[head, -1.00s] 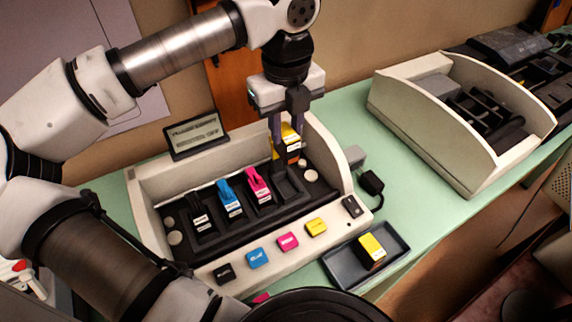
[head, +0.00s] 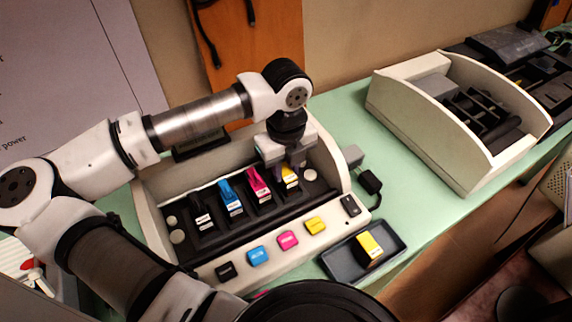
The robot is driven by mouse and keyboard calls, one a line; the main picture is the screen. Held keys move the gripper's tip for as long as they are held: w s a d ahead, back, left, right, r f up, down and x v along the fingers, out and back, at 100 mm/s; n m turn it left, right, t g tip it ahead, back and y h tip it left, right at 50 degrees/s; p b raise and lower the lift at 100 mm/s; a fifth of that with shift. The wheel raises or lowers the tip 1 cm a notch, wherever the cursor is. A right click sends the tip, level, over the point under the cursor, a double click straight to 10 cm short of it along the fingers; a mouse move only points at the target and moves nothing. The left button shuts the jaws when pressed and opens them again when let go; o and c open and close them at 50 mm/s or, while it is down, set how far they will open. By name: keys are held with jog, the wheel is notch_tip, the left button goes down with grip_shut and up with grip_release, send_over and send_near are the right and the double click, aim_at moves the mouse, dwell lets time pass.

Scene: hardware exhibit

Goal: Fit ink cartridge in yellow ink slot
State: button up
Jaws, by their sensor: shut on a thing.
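My gripper (head: 285,162) is shut on a yellow ink cartridge (head: 290,177) at the right end of the row in the cream printer (head: 341,166). The cartridge sits low in the rightmost slot, beside the magenta one, at about the height of the others. The fingers hide its upper part, and I cannot tell whether it is fully seated. The yellow button (head: 316,226) is on the front panel below this slot. Black (head: 201,215), blue (head: 230,198) and magenta (head: 258,187) cartridges stand in the other slots.
A dark tray (head: 338,266) in front of the printer holds another yellow cartridge (head: 369,248). A black plug (head: 369,183) and cable lie to the right of the printer. A second open cream machine (head: 419,139) stands further right.

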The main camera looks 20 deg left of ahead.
aim_at(286, 172)
jog(key=shift+f+b, duration=0.35)
jog(key=shift+b, duration=0.2)
jog(key=o, duration=1)
jog(key=shift+r, duration=0.1)
jog(key=shift+r+p, duration=0.5)
jog(key=shift+p, duration=0.3)
notch_tip(286, 172, up, 12)
jog(key=shift+f+b, duration=0.2)
jog(key=shift+b, duration=0.9)
